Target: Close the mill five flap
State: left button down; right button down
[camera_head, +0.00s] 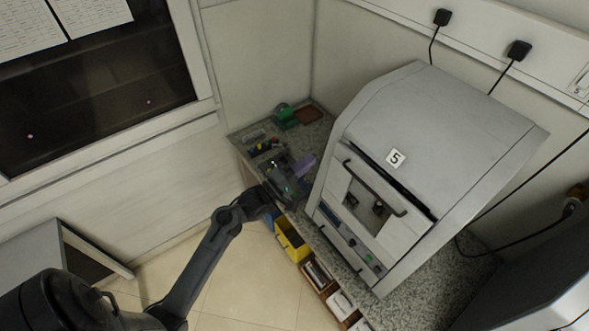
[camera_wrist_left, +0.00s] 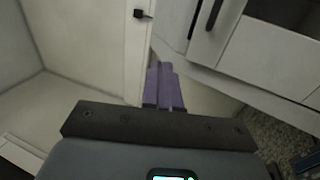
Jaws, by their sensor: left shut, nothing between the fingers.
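Mill five (camera_head: 440,115) is a large pale grey machine with a "5" label, standing on a speckled counter in the head view. Its front flap (camera_head: 400,235) has a dark bar handle, and a dark gap shows along the flap's upper edge. In the left wrist view, the flap (camera_wrist_left: 232,22) and its handle show at the top, beside a dark opening. My left gripper (camera_head: 305,163) has purple fingers, which also show in the left wrist view (camera_wrist_left: 164,88). It is shut and empty, left of the mill's front and apart from the handle. My right gripper is not in view.
Small coloured items, including a green one (camera_head: 284,112), lie at the counter's far left end. A yellow bin (camera_head: 291,240) and other small bins line its front edge. Black plugs (camera_head: 518,50) with cables are on the wall behind the mill.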

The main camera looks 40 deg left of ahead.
pick_arm(q)
jog(key=c, duration=1.8)
grip_release()
jog(key=shift+s+a+r, duration=0.1)
jog(key=shift+s+a, duration=0.1)
jog(key=shift+s, duration=0.95)
jog(key=shift+c, duration=0.2)
jog(key=o, duration=0.5)
jog(key=shift+s+a+r, duration=0.1)
jog(key=shift+s, duration=0.4)
jog(key=shift+o, duration=0.7)
jog(key=shift+n, duration=0.3)
jog(key=w+d+f+m+g+h, duration=0.1)
jog(key=d+f+m+g+h, duration=0.15)
jog(key=d, duration=0.35)
jog(key=w+d+f+m+g+h, duration=0.1)
jog(key=d+f+m+g+h, duration=0.15)
jog(key=d+h, duration=0.2)
jog(key=p+x, duration=0.1)
jog(key=x, duration=0.8)
jog(key=shift+w+d+y+p, duration=0.2)
jog(key=shift+d+y+p, duration=0.1)
jog(key=shift+d, duration=0.15)
jog(key=shift+r, duration=0.15)
grip_shut()
